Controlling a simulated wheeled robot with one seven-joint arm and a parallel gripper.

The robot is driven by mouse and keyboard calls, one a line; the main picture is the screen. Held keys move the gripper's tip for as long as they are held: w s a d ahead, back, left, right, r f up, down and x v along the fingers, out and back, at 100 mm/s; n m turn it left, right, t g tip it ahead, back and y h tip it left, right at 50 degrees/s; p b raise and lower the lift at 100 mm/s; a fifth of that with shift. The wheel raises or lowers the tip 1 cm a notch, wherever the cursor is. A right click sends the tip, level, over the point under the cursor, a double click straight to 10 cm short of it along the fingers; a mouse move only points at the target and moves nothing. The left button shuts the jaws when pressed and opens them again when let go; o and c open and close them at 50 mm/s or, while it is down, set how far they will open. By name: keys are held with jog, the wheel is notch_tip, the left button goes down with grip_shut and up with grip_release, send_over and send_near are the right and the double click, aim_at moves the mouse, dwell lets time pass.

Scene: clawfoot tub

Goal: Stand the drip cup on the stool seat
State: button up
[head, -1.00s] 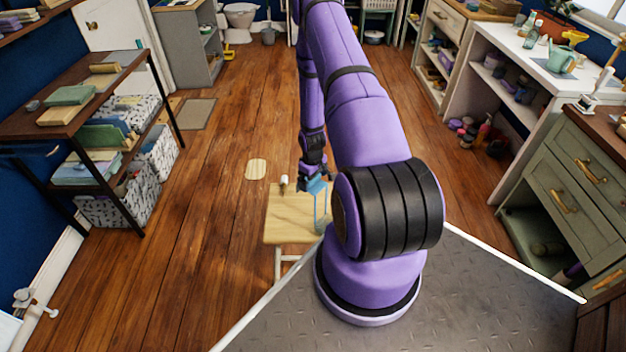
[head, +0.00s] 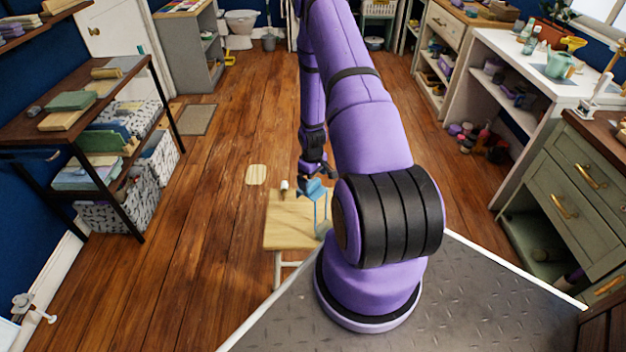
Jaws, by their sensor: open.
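The stool seat (head: 283,232) is a pale wooden square in the head view, just left of my arm's base. A small blue thing (head: 311,188), which looks like the drip cup, shows at the far right part of the seat. My arm hides the seat's right edge.
A small white-topped object (head: 284,187) stands at the seat's far edge. A dark shelf rack (head: 85,115) stands left, a white counter (head: 500,55) and green drawers (head: 570,180) right. Floor between is clear.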

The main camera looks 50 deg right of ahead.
jog(key=shift+r, duration=2.05)
jog(key=shift+r, duration=0.1)
notch_tip(320, 180, up, 11)
jog(key=shift+f, duration=0.2)
jog(key=shift+w, duration=0.1)
